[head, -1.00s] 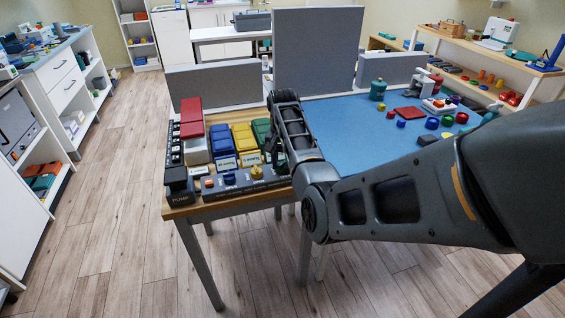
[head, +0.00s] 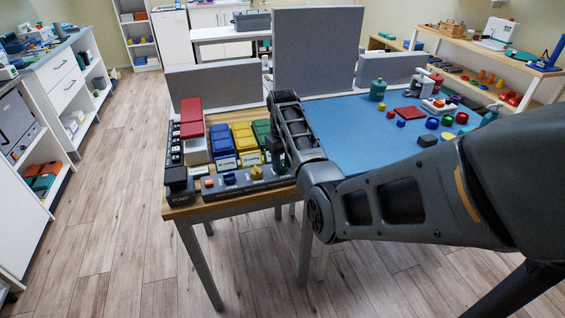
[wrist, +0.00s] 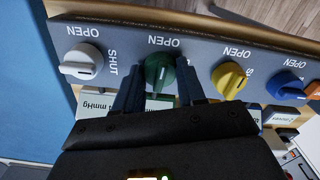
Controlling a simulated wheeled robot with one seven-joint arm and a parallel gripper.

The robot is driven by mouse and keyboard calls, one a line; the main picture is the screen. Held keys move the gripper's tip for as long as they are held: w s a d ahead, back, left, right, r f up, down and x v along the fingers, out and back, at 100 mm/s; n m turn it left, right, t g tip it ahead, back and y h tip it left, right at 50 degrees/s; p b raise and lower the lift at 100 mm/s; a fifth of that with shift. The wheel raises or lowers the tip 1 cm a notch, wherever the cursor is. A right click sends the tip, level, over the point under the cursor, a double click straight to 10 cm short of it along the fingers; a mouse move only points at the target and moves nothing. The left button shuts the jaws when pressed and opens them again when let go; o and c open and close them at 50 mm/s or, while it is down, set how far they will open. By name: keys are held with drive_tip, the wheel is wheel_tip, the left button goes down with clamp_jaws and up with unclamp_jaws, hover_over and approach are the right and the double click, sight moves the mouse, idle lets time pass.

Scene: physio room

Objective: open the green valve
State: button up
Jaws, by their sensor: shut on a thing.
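The green valve (wrist: 160,72) is a round knob on a dark panel (wrist: 205,45) marked OPEN and SHUT, seen in the wrist view. My gripper (wrist: 160,88) has one finger on each side of the green knob and is shut on it. The exact angle of the knob is hard to read between the fingers.
A white knob (wrist: 82,62) lies left of the green one in the wrist view; a yellow knob (wrist: 229,79) and a blue knob (wrist: 285,84) lie to the right. A blue-topped table (head: 350,135) holds small coloured pieces.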

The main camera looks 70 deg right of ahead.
sight(283, 163)
drive_tip(key=shift+n, duration=0.5)
drive_tip(key=o, duration=1.1)
drive_tip(key=shift+c, duration=0.2)
drive_tip(key=shift+r+b, duration=0.45)
drive_tip(key=shift+r, duration=3.5)
